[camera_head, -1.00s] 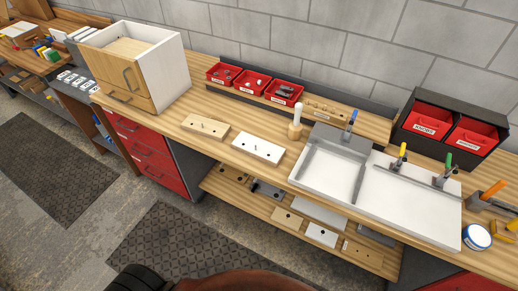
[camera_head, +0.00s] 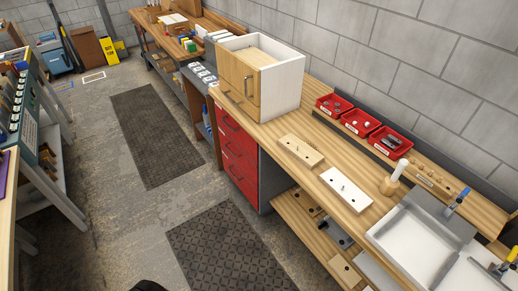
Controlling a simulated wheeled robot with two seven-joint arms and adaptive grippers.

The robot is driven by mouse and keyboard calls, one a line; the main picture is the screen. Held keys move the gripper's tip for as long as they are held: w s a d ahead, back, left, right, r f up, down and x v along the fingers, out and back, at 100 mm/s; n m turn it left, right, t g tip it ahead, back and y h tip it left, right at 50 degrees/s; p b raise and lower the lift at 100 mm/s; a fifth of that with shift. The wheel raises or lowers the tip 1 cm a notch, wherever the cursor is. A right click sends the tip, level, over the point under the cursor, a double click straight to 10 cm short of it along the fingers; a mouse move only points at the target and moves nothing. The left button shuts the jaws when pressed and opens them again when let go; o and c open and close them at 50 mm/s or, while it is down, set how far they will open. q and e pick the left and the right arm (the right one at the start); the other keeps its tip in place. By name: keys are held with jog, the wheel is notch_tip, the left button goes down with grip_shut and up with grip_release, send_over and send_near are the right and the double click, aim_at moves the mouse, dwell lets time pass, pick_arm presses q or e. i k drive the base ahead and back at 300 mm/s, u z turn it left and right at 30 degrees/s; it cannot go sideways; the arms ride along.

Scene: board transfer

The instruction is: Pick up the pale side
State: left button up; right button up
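Two small flat boards with dark holes lie on the wooden workbench (camera_head: 275,119). One is a pale wood board (camera_head: 300,151), near the bench's front edge. The other is a white board (camera_head: 346,189), just to its right and apart from it. I cannot tell from the look alone which of them is the pale side. Neither of my grippers is in view, and nothing touches the boards.
A white-and-wood cabinet (camera_head: 284,79) stands on the bench left of the boards. Red bins (camera_head: 360,122) line the back. A pale mallet-like tool (camera_head: 394,180) and a white tray (camera_head: 414,247) are to the right. Dark mats (camera_head: 157,136) lie on the open floor.

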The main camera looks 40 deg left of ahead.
aim_at(303, 153)
jog(key=u, duration=0.8)
jog(key=k, duration=0.4)
jog(key=u, duration=1.65)
jog(key=i, duration=1.1)
jog(key=z, duration=0.55)
jog(key=i, duration=0.75)
jog(key=z, duration=0.7)
